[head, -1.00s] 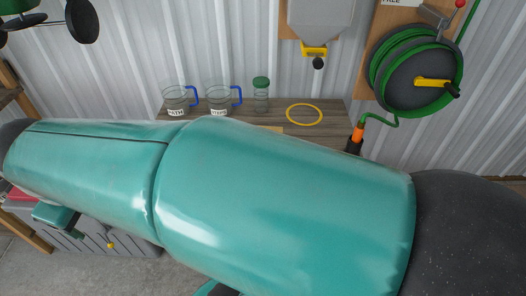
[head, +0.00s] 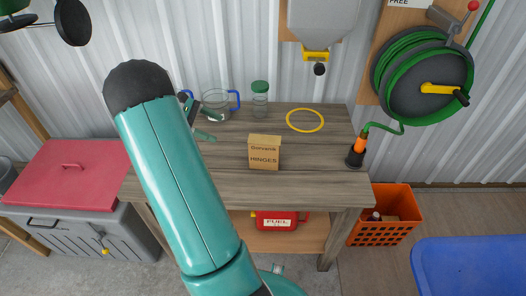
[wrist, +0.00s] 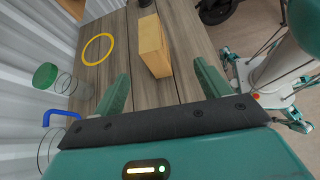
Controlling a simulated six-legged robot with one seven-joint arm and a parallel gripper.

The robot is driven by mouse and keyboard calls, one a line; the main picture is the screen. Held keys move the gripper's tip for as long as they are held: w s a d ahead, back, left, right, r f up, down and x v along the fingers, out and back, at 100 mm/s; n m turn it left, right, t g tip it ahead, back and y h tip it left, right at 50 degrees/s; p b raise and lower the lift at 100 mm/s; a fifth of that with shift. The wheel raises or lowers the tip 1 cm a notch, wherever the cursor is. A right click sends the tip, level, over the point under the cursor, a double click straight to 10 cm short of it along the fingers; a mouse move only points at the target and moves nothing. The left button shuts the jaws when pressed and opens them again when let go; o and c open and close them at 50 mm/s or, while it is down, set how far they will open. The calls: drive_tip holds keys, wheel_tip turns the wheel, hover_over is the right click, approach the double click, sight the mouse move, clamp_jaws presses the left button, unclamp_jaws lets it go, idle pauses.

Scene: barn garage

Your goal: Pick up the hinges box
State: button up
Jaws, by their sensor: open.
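The hinges box (head: 264,153) is a small tan carton marked "HINGES". It stands upright near the front middle of the wooden table (head: 215,188). In the wrist view the box (wrist: 153,45) is beyond my fingertips, roughly between their lines, and apart from them. My gripper (wrist: 163,82) is open and empty, with two green fingers spread. In the head view my gripper (head: 210,127) is partly hidden behind my arm, over the table to the left of the box.
Behind the box are a jar with a green lid (head: 260,98), a glass mug with a blue handle (head: 216,103) and a yellow ring (head: 305,120). An orange-and-black hose nozzle (head: 356,152) stands at the table's right edge. The table around the box is clear.

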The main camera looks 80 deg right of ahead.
sight(260, 139)
drive_tip(key=shift+g+y, duration=0.3)
drive_tip(key=shift+g, duration=0.4)
drive_tip(key=s+d+f, duration=0.1)
drive_tip(key=s+f, duration=0.1)
drive_tip(key=s, duration=0.1)
drive_tip(key=s+d+f, duration=0.2)
drive_tip(key=s, duration=0.2)
drive_tip(key=s+d+f, duration=0.1)
drive_tip(key=s+f, duration=0.1)
drive_tip(key=s, duration=0.2)
drive_tip(key=shift+d, duration=0.35)
drive_tip(key=shift+x, duration=2.85)
drive_tip(key=shift+d, duration=0.1)
drive_tip(key=c, duration=1.3)
drive_tip(key=shift+o, duration=0.2)
